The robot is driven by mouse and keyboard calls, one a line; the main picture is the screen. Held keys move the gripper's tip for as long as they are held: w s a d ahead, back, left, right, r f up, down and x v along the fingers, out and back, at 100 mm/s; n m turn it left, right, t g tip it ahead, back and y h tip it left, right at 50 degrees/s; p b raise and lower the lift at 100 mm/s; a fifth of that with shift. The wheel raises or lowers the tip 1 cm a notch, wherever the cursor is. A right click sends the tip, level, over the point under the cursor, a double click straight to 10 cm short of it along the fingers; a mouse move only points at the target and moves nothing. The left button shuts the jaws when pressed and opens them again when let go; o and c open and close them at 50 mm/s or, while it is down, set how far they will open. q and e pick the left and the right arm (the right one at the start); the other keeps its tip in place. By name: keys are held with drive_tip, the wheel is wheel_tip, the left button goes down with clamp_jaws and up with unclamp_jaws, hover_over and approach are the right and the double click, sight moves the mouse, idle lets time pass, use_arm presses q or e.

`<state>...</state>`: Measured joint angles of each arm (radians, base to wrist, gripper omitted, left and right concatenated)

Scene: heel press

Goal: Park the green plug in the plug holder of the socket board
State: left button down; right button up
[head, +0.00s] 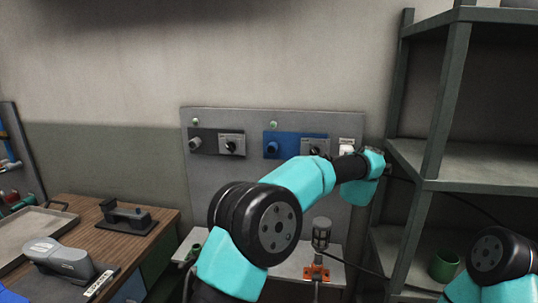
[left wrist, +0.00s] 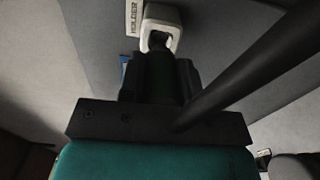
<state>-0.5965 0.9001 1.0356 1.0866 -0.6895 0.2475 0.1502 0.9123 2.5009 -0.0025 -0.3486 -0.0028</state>
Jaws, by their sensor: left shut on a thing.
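My left gripper (left wrist: 158,85) is shut on a dark plug, taken to be the green plug; its colour is barely visible between the jaws. A thick black cable (left wrist: 245,70) runs from the gripper area to the upper right. The plug holder (left wrist: 161,14) is a white block with a ring-shaped opening, right in front of the jaws, beside a HOLDER label (left wrist: 132,17). The plug's dark front end is at the opening; I cannot tell how deep it sits. In the head view the holder (head: 346,144) is on the socket board (head: 200,178) at its right side. My right gripper is out of view.
The board carries a grey socket unit (head: 203,140) and a blue one (head: 283,145). A metal shelf rack (head: 462,185) stands close on the right, with a green cup (head: 445,265). An orange-based fixture (head: 317,271) stands below the board. A wooden bench (head: 150,245) is left.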

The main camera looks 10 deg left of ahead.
use_arm(q)
drive_tip(key=shift+w, duration=1.4)
idle(1.0)
drive_tip(key=c, duration=0.7)
unclamp_jaws()
drive_tip(key=shift+c, duration=0.2)
drive_tip(key=s, duration=1.7)
drive_tip(key=shift+s, duration=0.2)
